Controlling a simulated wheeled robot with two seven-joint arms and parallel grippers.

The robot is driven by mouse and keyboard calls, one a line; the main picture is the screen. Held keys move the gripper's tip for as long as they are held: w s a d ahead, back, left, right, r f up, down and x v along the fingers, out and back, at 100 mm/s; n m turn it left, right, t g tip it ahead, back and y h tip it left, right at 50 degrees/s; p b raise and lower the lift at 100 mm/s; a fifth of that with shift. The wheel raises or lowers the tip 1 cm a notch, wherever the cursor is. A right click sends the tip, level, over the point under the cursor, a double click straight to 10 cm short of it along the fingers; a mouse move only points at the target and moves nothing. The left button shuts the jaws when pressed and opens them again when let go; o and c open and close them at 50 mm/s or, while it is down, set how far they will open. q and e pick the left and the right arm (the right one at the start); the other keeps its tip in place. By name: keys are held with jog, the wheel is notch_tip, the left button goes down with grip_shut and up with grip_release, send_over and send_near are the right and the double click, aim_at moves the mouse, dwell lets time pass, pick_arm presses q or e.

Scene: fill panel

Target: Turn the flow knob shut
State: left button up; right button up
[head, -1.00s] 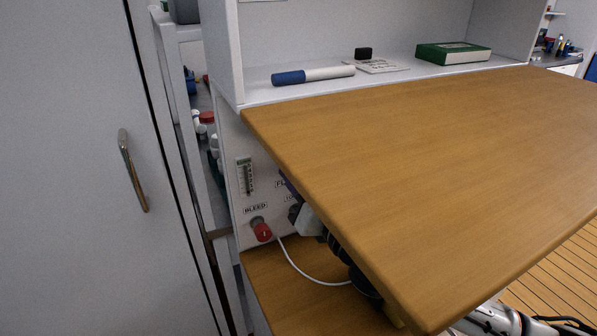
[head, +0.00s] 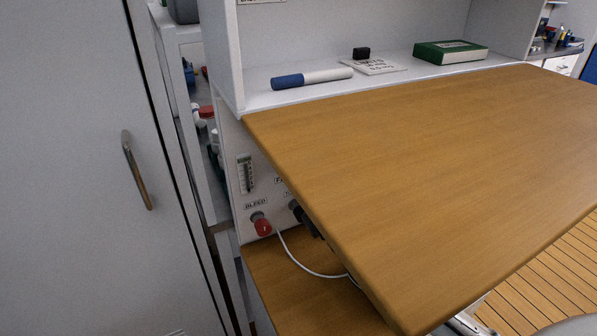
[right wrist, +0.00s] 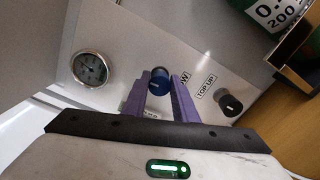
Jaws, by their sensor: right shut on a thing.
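The blue flow knob (right wrist: 159,80) sits on the pale panel (right wrist: 125,45), with a partly covered label ending in "OW" beside it. My right gripper (right wrist: 160,84) has its two purple fingers on either side of this knob and is shut on it. In the head view the wooden tabletop hides the flow knob and most of my right arm. The panel's left part (head: 237,205) shows there beneath the tabletop. My left gripper is in neither view.
A black knob marked TOP UP (right wrist: 230,103) is close to the right finger. A round gauge (right wrist: 89,68) is at left. The wooden tabletop (head: 430,170) overhangs the panel. A red BLEED knob (head: 262,225) and a white cable (head: 300,265) are below it.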

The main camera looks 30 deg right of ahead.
jog(key=shift+m, duration=0.5)
jog(key=o, duration=1)
jog(key=s, duration=0.3)
jog(key=s+b, duration=0.1)
jog(key=s, duration=0.6)
jog(key=shift+s+a+b, duration=0.15)
jog(key=shift+a+b, duration=0.1)
jog(key=shift+b, duration=0.15)
